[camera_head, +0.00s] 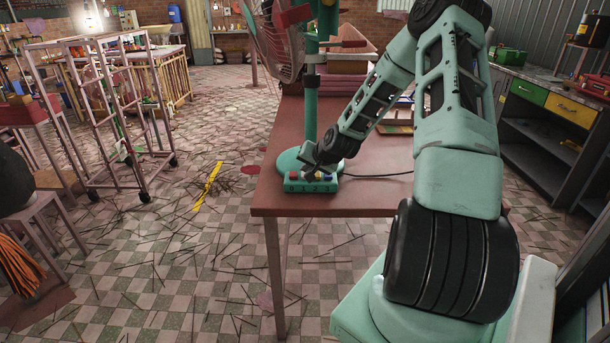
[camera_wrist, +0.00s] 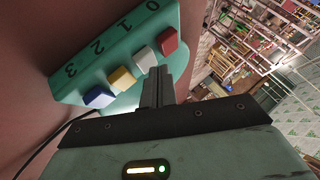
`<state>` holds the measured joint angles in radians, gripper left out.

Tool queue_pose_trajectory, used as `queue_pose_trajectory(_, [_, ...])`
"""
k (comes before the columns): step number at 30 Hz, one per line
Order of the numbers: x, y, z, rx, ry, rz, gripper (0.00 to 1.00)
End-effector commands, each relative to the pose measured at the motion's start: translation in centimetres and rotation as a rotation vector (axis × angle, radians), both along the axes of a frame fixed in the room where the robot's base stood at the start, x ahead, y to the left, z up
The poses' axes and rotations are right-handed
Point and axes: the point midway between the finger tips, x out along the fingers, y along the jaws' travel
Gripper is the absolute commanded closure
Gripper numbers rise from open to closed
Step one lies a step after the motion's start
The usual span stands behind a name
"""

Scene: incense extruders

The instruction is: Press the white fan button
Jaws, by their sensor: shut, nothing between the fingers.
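The green fan control box (camera_head: 312,186) sits at the near edge of the table, at the foot of the fan. In the wrist view, the box (camera_wrist: 72,76) carries the marks 0 to 3 and a row of buttons: red (camera_wrist: 168,41), white (camera_wrist: 144,60), yellow (camera_wrist: 121,79) and blue (camera_wrist: 98,97). My gripper (camera_wrist: 157,72) is shut and empty, with its tips close beside the white and red buttons. I cannot tell whether they touch. In the head view, my gripper (camera_head: 308,170) is over the box and hides part of the button row.
The fan's green pole (camera_head: 330,100) and round base stand behind the box, with the caged fan head (camera_head: 275,38) above. A cable (camera_head: 375,176) runs right across the red-brown table (camera_head: 350,200). Trays (camera_head: 345,68) are stacked at the back. A wheeled rack (camera_head: 110,130) stands left.

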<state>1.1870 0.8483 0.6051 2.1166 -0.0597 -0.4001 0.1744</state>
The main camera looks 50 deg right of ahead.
Motion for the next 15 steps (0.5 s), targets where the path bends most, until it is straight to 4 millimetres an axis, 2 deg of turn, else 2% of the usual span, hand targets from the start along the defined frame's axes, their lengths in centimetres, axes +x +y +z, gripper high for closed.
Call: queue_pose_trajectory(15, [0.00, 0.00, -0.61, 0.000, 0.000, 0.000, 1.00])
